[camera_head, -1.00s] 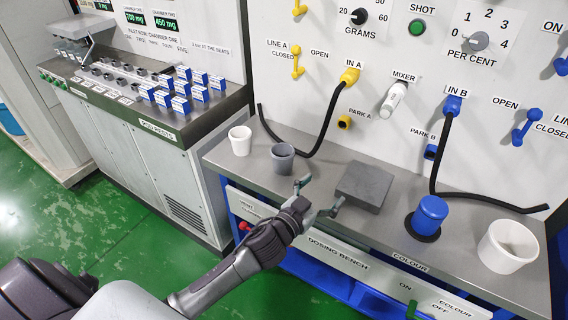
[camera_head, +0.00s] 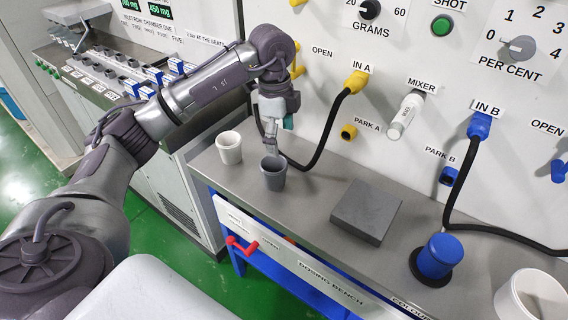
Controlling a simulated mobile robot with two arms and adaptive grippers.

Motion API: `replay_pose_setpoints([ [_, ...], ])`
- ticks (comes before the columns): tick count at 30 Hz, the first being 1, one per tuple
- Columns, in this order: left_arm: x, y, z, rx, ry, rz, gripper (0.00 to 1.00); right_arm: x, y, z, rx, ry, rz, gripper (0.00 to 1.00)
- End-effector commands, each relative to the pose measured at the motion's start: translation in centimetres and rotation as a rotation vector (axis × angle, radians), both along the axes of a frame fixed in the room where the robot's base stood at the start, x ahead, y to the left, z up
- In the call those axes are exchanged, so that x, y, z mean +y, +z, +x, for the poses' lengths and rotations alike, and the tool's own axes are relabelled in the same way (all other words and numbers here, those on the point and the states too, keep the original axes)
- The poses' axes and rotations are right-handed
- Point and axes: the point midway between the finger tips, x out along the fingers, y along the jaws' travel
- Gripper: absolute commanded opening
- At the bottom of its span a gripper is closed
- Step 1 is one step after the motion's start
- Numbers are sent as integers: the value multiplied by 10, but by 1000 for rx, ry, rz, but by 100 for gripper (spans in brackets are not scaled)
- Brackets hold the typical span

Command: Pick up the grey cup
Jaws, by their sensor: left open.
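The grey cup (camera_head: 273,178) stands upright on the grey top of the dosing bench (camera_head: 318,209), near its left end. My left gripper (camera_head: 271,146) points down just above and behind the cup's rim. Its jaws are open, and one finger shows close to the rim. I cannot tell whether it touches the cup. The far finger is partly hidden by the gripper body. My right gripper is not in view.
A white cup (camera_head: 229,148) stands close left of the grey cup. A grey block (camera_head: 366,211) lies to the right, then a blue stamp-like object (camera_head: 437,257) and a white tub (camera_head: 532,296). A black hose (camera_head: 322,146) hangs behind the grey cup from the yellow IN A fitting (camera_head: 357,82).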

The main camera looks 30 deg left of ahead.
Motion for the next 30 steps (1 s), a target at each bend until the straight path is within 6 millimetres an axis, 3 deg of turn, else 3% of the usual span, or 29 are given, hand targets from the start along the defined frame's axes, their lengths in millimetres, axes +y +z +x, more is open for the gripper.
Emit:
replay_pose_setpoints([
  [2,16,4,-2,13,52,57,93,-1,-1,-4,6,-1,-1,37],
  [5,22,-5,-4,24,77,81,93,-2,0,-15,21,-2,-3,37],
  [12,21,-52,-5,26,74,79,93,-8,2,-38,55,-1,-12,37],
  [23,20,-86,-5,24,72,75,93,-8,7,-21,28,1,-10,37],
  [30,20,-121,-5,22,71,74,93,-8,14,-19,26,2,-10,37],
])
